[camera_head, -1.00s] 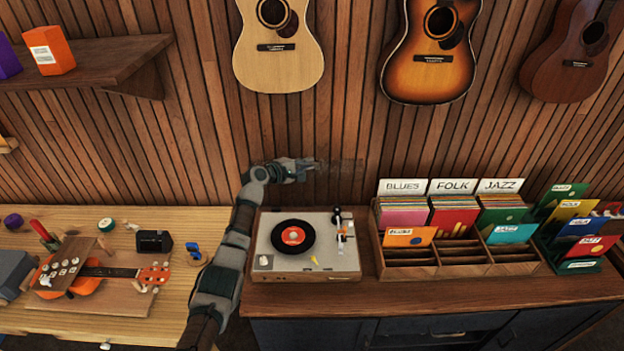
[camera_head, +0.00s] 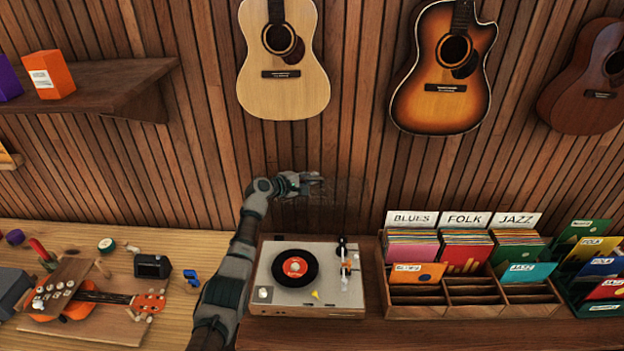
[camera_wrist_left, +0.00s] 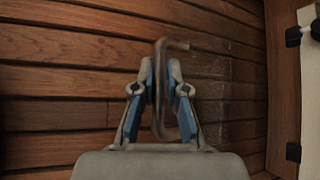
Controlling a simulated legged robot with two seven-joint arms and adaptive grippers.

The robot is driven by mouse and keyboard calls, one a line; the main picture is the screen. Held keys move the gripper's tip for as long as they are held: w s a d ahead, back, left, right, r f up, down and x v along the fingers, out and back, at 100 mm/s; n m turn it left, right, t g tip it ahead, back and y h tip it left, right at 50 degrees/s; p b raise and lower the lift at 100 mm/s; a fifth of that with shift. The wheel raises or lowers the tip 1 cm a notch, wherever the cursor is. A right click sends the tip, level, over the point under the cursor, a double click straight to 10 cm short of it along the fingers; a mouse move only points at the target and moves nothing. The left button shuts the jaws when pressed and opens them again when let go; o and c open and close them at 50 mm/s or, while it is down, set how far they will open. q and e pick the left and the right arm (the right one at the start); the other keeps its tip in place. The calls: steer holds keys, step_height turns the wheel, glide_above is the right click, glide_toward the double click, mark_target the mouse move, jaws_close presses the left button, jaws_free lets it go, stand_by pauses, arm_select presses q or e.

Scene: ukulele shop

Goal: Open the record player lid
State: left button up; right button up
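The record player (camera_head: 345,300) sits on the dark wooden counter, with a black record (camera_head: 277,266) with a red label on its platter. Its see-through lid (camera_head: 345,192) shows only faintly, raised behind the deck against the wall. My left gripper (camera_head: 312,183) is at the upper left of the lid. In the left wrist view, a bent metal handle (camera_wrist_left: 160,80) lies between and across the fingers of my left gripper (camera_wrist_left: 160,65). A small gap shows between the fingers, and whether they press on the handle is unclear. My right gripper is not in view.
A wooden record rack (camera_head: 475,300) stands close to the player's right. A workbench (camera_head: 190,240) with an orange ukulele (camera_head: 85,300) and tools is at the left. Guitars hang on the slatted wall above, and a shelf (camera_head: 100,90) is at upper left.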

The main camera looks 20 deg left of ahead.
arm_select(q)
steer(key=shift+o, duration=0.2)
steer(key=shift+f, duration=0.15)
steer(key=v, duration=1.2)
steer(key=shift+f, duration=0.1)
